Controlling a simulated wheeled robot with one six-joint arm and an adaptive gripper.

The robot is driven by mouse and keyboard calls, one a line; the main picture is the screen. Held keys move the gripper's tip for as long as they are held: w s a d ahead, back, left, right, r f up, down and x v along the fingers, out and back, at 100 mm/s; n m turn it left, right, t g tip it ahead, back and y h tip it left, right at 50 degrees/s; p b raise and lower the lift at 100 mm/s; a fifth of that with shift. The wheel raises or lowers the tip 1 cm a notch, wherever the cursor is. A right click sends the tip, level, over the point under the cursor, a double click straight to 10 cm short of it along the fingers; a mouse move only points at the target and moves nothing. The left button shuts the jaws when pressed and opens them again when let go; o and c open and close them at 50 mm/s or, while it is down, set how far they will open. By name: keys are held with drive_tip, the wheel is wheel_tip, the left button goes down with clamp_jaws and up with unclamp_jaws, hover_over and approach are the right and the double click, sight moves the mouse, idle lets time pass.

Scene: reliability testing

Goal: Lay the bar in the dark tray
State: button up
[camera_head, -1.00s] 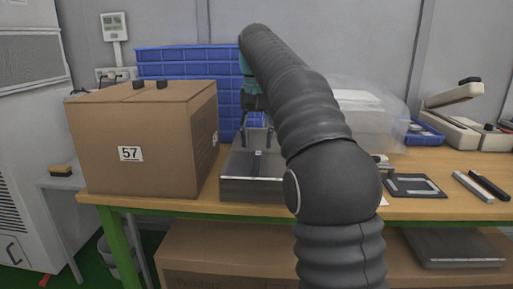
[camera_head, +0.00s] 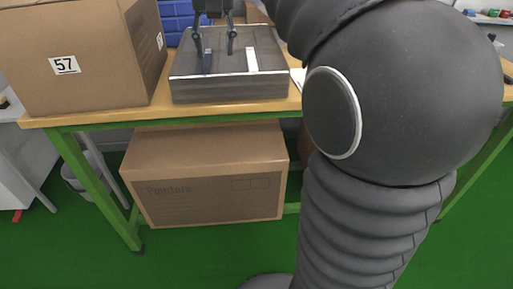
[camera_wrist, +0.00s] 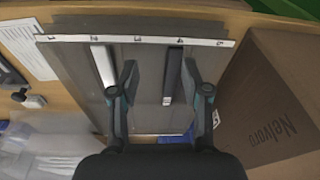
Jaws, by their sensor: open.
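A wide, shallow grey tray (camera_head: 225,88) stands on the bench in the head view. In the wrist view, the tray (camera_wrist: 140,100) has a marked white strip along one edge. A dark bar (camera_head: 208,62) lies in its left part, and a pale bar (camera_head: 252,61) lies to the right. In the wrist view, the dark bar (camera_wrist: 173,72) is on the right and the pale bar (camera_wrist: 103,64) on the left. My gripper (camera_head: 214,40) is open and empty over the tray. In the wrist view, the dark bar lies between the fingers (camera_wrist: 160,80), nearer the right one.
A cardboard box (camera_head: 85,60) marked 57 stands close to the tray's left. Blue bins (camera_head: 180,18) are behind. Another cardboard box (camera_head: 205,180) sits under the bench (camera_head: 120,112). In the wrist view, clear plastic (camera_wrist: 45,145) and a white sheet (camera_wrist: 28,48) lie beside the tray.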

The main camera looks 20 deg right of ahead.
drive_tip(key=s+f+n+t, duration=0.2)
drive_tip(key=s+f+t, duration=0.1)
drive_tip(key=s+f, duration=1.7)
drive_tip(key=shift+s+t, duration=0.3)
drive_tip(key=shift+s, duration=0.3)
drive_tip(key=shift+c, duration=0.5)
